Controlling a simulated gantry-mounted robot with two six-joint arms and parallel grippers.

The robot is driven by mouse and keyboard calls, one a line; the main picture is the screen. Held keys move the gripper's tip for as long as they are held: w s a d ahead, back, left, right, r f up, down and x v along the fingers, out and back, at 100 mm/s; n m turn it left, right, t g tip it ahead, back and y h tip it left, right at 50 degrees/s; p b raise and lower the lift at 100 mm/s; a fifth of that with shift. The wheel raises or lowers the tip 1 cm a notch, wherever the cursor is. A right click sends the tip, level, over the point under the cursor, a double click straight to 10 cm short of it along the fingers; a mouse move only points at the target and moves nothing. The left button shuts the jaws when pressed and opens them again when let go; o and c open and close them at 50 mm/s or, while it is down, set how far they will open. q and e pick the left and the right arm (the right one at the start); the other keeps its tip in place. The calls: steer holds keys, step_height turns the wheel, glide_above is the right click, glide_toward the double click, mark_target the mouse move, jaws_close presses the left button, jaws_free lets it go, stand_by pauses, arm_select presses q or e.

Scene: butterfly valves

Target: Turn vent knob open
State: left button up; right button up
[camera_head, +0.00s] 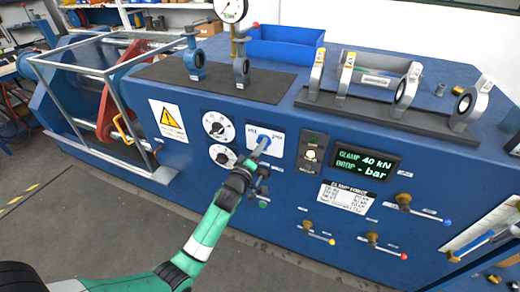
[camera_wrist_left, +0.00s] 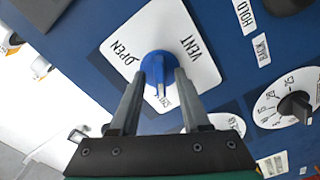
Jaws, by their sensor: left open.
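The blue vent knob (camera_wrist_left: 160,62) sits on a white square plate (camera_wrist_left: 190,30) marked OPEN and VENT. Its white pointer line faces down in the left wrist view, toward small lettering near the plate's edge that I cannot read for sure. My left gripper (camera_wrist_left: 160,78) is open, with one fingertip on each side of the knob; I cannot tell whether they touch it. In the head view, my left gripper (camera_head: 258,155) reaches the plate (camera_head: 276,142) on the blue bench front and partly covers the knob (camera_head: 264,141). My right gripper is out of view.
Two black dials (camera_head: 217,126) on white plates are left of the vent plate. A green-lit display (camera_head: 366,162) is to its right. Several levers (camera_head: 404,200) stick out lower right. Valves stand on black mats (camera_head: 262,84) on the bench top.

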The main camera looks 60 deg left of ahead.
arm_select(q)
steer(key=shift+w+a, duration=0.1)
steer(key=shift+w, duration=0.1)
jaws_close()
steer(key=shift+m, duration=0.4)
steer(key=shift+m+p, duration=2.3)
steer(key=shift+m, duration=9.3)
jaws_free()
